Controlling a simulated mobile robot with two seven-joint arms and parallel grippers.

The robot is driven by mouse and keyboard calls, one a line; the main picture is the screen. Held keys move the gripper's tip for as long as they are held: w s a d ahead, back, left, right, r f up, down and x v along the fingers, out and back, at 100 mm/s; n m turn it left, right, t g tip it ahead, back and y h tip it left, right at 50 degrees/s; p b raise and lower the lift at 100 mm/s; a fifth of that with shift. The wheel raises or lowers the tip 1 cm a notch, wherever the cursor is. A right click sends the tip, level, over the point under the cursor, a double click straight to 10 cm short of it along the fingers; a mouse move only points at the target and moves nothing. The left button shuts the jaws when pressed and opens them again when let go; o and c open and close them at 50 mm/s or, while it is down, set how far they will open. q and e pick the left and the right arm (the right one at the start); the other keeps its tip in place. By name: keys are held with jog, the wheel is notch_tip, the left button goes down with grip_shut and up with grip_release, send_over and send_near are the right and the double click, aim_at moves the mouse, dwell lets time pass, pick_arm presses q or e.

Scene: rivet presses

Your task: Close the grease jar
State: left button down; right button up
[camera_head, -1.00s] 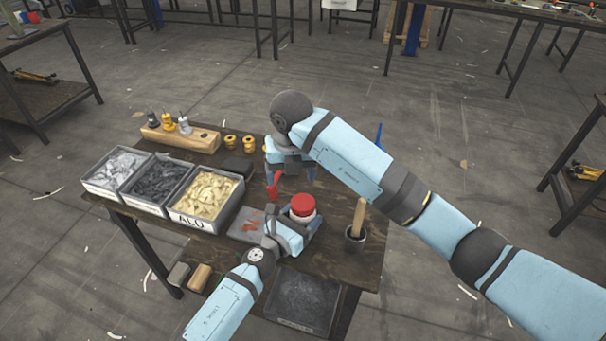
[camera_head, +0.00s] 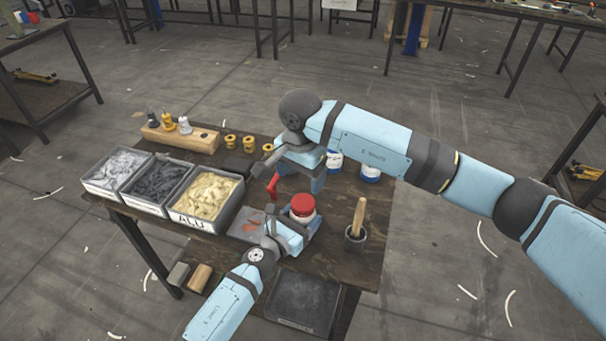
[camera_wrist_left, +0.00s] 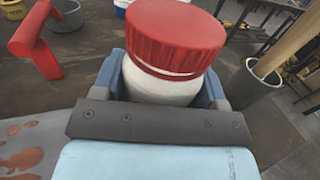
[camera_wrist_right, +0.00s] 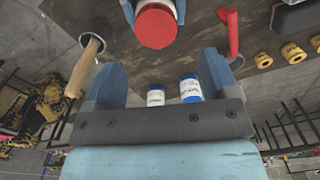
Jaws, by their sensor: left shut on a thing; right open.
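The grease jar (camera_wrist_left: 160,90) is white with a ribbed red lid (camera_wrist_left: 176,35) on top; in the head view the lid (camera_head: 302,204) shows near the table's middle. A thin pale line shows under the lid's rim, and I cannot tell whether it is tight. My left gripper (camera_head: 300,226) is shut around the jar's body, and its blue fingers show on both sides in the left wrist view. My right gripper (camera_wrist_right: 162,78) is open and empty, beyond the jar in the head view. The right wrist view shows the lid (camera_wrist_right: 156,26) past its fingertips.
A red handle (camera_head: 272,185) stands just left of the jar. A pot with a wooden handle (camera_head: 355,238) is to its right. Two blue-and-white cans (camera_wrist_right: 172,94) stand behind. Bins of small parts (camera_head: 181,216) fill the left.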

aim_at(303, 202)
jog(key=n, duration=0.3)
jog(key=shift+d, duration=0.25)
jog(key=shift+f, duration=0.1)
jog(key=shift+f, duration=3.95)
jog(key=shift+c, duration=0.2)
